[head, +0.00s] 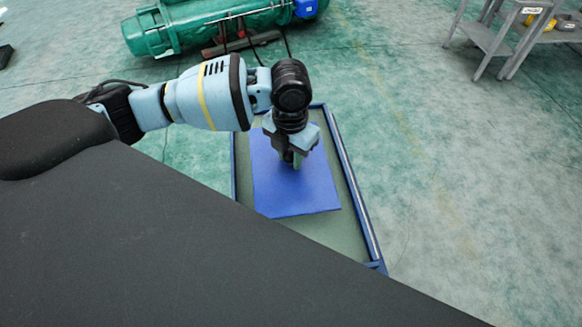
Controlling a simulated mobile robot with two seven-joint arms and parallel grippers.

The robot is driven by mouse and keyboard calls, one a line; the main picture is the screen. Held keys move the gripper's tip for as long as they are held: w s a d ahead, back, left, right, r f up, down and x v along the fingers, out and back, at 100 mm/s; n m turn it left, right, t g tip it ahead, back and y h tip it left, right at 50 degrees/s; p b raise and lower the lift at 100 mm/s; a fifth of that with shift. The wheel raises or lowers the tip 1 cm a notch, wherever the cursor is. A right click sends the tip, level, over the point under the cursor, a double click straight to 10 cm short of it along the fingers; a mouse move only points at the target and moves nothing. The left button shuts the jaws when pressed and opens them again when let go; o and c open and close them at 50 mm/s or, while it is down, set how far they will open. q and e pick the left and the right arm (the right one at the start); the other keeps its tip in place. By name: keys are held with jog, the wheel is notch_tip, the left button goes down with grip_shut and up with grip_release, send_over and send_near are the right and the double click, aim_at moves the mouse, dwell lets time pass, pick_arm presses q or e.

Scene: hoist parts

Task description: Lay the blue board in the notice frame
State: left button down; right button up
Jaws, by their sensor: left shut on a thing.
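The blue board (290,195) is a flat blue rectangle. It shows over the notice frame (354,200), a shallow tray with a grey-green floor and a blue and silver rim. The board lies inside the rim's outline, with bare floor on its right and near sides. I cannot tell whether it rests on the floor or hangs just above it. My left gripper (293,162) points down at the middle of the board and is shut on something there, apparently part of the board. Its fingertips are partly hidden by the wrist. My right gripper is not in view.
My own dark body covers the lower left and hides the near left part of the frame. A green hoist machine (195,25) lies on the floor at the back. A grey metal table (490,40) stands at the back right. The floor right of the frame is clear.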

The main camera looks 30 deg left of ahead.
aim_at(290, 164)
pick_arm(q)
jog(key=shift+f, duration=2.5)
jog(key=shift+f, duration=0.1)
jog(key=c, duration=1.1)
grip_release()
notch_tip(290, 164, up, 12)
jog(key=shift+r, duration=0.1)
